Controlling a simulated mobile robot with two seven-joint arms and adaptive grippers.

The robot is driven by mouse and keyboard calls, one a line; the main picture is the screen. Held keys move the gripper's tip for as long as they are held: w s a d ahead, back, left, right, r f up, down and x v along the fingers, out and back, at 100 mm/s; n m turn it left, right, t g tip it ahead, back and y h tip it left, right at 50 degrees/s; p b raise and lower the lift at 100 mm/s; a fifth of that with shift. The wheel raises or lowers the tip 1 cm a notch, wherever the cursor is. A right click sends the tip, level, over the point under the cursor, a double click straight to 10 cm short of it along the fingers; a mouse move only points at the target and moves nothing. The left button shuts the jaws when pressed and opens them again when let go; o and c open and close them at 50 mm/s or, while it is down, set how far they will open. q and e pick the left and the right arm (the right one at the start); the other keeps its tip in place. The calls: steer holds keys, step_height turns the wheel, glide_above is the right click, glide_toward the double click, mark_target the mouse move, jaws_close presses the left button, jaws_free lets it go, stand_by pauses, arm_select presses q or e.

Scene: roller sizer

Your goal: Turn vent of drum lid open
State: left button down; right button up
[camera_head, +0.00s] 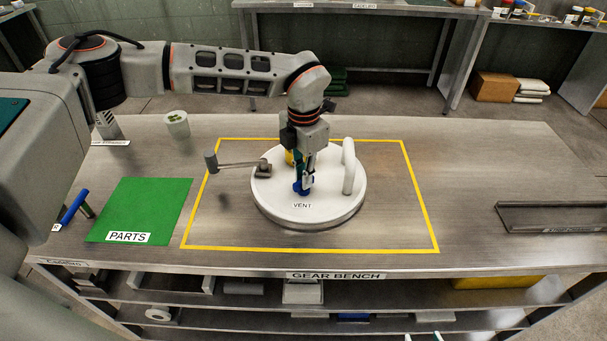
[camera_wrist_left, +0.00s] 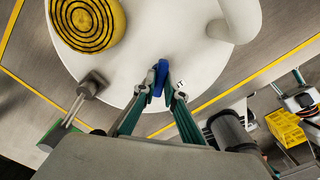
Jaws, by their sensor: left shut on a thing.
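The round white drum lid (camera_head: 275,200) lies on the bench inside a yellow outline, with a white upright handle (camera_head: 348,168) on its right side. The blue vent (camera_head: 302,187) stands near the front of the lid, above the label VENT. In the left wrist view the blue vent (camera_wrist_left: 160,78) is a short bar between the fingertips. My left gripper (camera_head: 305,180) points down from above and is shut on it; its fingers partly hide the vent in the head view.
A ribbed yellow cap (camera_wrist_left: 88,24) is on the lid behind the vent.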

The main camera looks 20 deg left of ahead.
arm_select(q)
steer(key=n, duration=0.4)
steer(key=shift+n, duration=0.3)
steer(key=n, duration=0.5)
steer(key=shift+n, duration=0.3)
steer(key=c, duration=2.1)
jaws_free()
steer(key=shift+r, duration=0.1)
step_height(320, 180, up, 12)
steer(key=shift+f, duration=0.1)
